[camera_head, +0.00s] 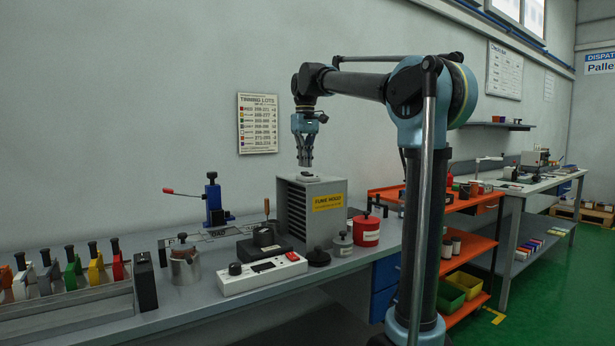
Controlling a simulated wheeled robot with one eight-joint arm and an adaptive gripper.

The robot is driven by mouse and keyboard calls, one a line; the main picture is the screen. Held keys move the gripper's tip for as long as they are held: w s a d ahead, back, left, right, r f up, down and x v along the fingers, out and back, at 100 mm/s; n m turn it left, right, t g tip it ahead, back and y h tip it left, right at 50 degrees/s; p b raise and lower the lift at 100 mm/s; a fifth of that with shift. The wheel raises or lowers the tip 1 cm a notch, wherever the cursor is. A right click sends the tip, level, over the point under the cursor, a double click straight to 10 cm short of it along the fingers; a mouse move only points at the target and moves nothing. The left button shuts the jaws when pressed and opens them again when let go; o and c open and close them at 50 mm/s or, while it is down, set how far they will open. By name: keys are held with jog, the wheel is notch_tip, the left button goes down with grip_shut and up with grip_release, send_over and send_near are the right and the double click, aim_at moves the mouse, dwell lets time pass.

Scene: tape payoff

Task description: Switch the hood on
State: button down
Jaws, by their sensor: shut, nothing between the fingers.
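The fume hood (329,225) is a grey box with slatted vents on its left side and a yellow label on its front. It stands on the grey bench. On its top is a small dark switch (308,175) on a light plate. My gripper (305,164) points straight down above the top of the hood, right over the switch. Its fingers are together and hold nothing. The fingertips look a little above the switch; whether they touch it cannot be told. I cannot read the switch's position.
A white control box (262,273) with a red switch, a red canister (366,231) and a grey weight (342,246) stand close around the hood. A blue lever press (213,201) is behind left. Coloured holders line the bench's left. An orange shelf cart (467,255) stands right.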

jog(key=shift+f, duration=0.95)
dwell(0.7)
jog(key=shift+r, duration=3.5)
jog(key=shift+d, duration=0.1)
jog(key=s+d+f+m+t, duration=0.1)
jog(key=s+d+f+m, duration=0.2)
jog(key=s+d+f, duration=1.25)
jog(key=s+d+f+m, duration=0.1)
jog(key=s+d+f, duration=0.1)
jog(key=s+f, duration=0.3)
jog(key=s+d+f+m, duration=0.1)
jog(key=s+f, duration=0.5)
jog(key=f, duration=0.8)
jog(key=s+d+f+m+t, duration=0.1)
jog(key=s+d+f, duration=0.2)
jog(key=f, duration=0.7)
jog(key=shift+s+f+m, duration=0.2)
jog(key=shift+s+m, duration=0.1)
jog(key=shift+s, duration=0.9)
